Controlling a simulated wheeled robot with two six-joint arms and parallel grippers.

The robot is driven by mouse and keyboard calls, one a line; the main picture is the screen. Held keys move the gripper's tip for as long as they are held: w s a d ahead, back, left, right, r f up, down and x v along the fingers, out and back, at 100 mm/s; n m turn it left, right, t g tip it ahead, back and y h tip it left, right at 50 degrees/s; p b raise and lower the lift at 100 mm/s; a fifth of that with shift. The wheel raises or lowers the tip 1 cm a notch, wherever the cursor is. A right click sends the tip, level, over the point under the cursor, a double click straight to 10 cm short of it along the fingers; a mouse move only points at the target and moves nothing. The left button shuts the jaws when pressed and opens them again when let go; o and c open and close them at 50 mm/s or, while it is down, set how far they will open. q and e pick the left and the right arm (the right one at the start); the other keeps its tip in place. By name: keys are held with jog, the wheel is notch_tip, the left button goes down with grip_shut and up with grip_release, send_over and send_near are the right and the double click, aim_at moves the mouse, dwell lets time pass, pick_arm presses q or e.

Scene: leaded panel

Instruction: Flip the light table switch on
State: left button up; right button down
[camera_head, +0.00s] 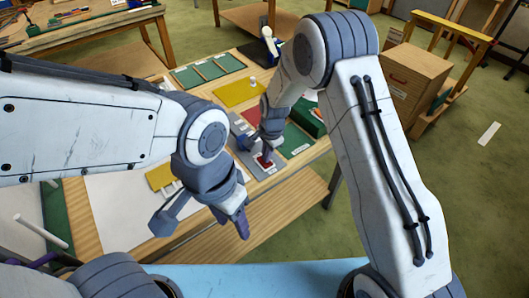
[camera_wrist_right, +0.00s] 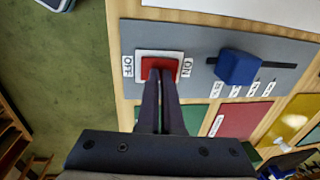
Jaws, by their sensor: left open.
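The light table switch is a red rocker (camera_wrist_right: 145,65) in a white frame on a grey panel, with OFF on its left and ON on its right in the right wrist view. In the head view the red switch (camera_head: 264,162) is partly hidden by my right gripper (camera_head: 266,155). My right gripper (camera_wrist_right: 161,74) is shut and empty, its fingertips together over the rocker, a little toward the ON side. I cannot tell whether they touch it or which way it is tipped. My left gripper (camera_head: 202,228) is open and empty, in front of the table's near edge.
A blue slider knob (camera_wrist_right: 238,68) sits on the grey panel (camera_wrist_right: 195,42) beside the switch. Yellow (camera_head: 238,92), red and green sheets lie on the wooden table. A wooden cabinet (camera_head: 408,85) stands at the right, with open floor nearby.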

jog(key=shift+s+d, duration=0.15)
jog(key=shift+s, duration=0.1)
jog(key=shift+r+p, duration=0.45)
jog(key=shift+r, duration=0.1)
jog(key=r+p, duration=0.2)
jog(key=r, duration=0.1)
jog(key=shift+s+d, duration=0.15)
jog(key=shift+s, duration=0.05)
notch_tip(320, 180, up, 10)
jog(key=s+d+b, duration=0.1)
jog(key=b, duration=0.1)
jog(key=shift+s+f, duration=0.15)
jog(key=shift+s, duration=0.2)
